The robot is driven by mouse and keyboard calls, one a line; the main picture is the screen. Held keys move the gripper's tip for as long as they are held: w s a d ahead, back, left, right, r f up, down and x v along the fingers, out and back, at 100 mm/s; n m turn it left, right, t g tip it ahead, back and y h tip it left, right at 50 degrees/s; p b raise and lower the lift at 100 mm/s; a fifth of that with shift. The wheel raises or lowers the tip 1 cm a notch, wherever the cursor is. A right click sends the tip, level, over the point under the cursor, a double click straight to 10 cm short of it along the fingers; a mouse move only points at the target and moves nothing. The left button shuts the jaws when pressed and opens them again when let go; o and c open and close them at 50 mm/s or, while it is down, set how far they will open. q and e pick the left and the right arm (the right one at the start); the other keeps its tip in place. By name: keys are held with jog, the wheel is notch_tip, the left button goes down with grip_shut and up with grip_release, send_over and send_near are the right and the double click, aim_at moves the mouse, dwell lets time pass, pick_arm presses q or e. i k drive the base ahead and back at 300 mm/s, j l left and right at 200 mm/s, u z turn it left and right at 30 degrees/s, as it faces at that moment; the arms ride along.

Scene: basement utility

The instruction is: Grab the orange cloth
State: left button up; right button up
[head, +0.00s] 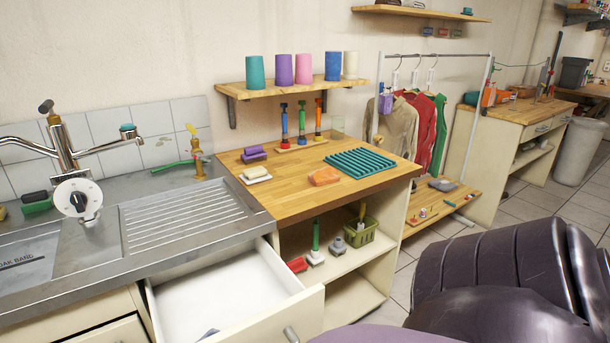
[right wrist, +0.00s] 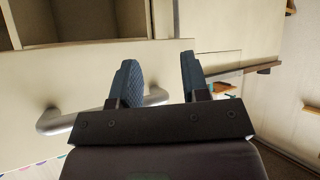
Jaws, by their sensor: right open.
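The orange piece is not seen in that view. My left gripper is in neither view.
A white drawer (head: 225,295) stands open below the sink's drainboard (head: 180,215). Purple (head: 254,153) and cream (head: 256,174) pieces lie on the counter's left. Bottle brushes (head: 301,125) stand at its back, under a shelf of cups (head: 300,85). The counter's front right is clear.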

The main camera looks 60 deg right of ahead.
aim_at(327, 174)
jog(key=z, duration=2.1)
jog(key=l+u, duration=0.15)
jog(key=u, duration=0.35)
jog(key=i+l+u, duration=0.1)
jog(key=u, duration=0.4)
jog(key=l+u, duration=0.25)
jog(key=u, duration=0.25)
jog(key=k+l+u, duration=0.1)
jog(key=l+u, duration=0.15)
jog(key=l, duration=0.15)
jog(key=k+l+u, duration=0.1)
jog(key=l+u, duration=0.15)
jog(key=l, duration=0.15)
